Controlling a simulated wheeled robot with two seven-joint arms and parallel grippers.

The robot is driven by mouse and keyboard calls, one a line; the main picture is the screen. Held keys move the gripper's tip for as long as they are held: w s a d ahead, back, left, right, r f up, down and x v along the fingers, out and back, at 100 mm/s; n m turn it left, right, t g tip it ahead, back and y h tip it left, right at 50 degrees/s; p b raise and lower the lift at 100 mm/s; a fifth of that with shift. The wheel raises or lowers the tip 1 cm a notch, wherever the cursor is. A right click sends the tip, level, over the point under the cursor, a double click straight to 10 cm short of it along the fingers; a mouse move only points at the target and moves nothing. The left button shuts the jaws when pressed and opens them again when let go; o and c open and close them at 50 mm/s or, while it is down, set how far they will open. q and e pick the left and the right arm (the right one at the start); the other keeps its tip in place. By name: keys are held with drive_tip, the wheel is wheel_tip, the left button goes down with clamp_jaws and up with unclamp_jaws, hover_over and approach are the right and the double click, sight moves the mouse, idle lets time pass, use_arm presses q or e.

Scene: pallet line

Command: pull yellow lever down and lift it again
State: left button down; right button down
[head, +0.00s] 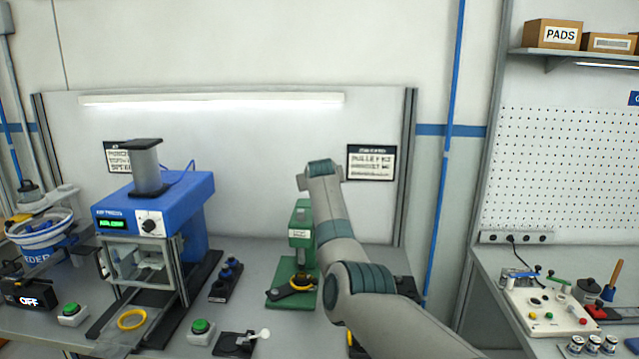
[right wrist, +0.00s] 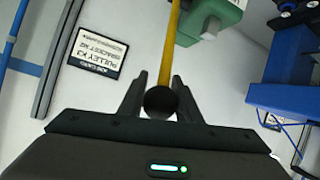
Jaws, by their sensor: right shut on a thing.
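The yellow lever (right wrist: 173,40) shows in the right wrist view as a straight yellow rod ending in a black ball knob (right wrist: 161,102). My right gripper (right wrist: 159,82) is shut on the knob, one dark finger on each side of it. The rod runs from the knob to the green press (right wrist: 215,18). In the head view the green press (head: 301,238) stands on the bench, partly behind my right arm. The arm reaches up in front of it, and the lever and gripper fingers are hidden there. My left gripper is not in view.
A blue press machine (head: 180,205) stands left of the green press. A blue-and-white feeder bowl (head: 42,236) is at the far left. Green buttons (head: 201,328) sit near the bench front. A sign (head: 370,163) hangs on the back panel. A second bench holds a fixture board (head: 550,310).

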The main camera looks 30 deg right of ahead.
drive_tip(key=shift+d+r, duration=0.15)
drive_tip(key=shift+r, duration=0.3)
drive_tip(key=c, duration=1.3)
unclamp_jaws()
drive_tip(key=shift+w, duration=0.15)
drive_tip(key=shift+w+f, duration=0.1)
drive_tip(key=shift+f, duration=0.25)
drive_tip(key=shift+b+v, duration=0.6)
drive_tip(key=shift+v, duration=0.6)
drive_tip(key=b+v, duration=0.6)
drive_tip(key=v, duration=0.9)
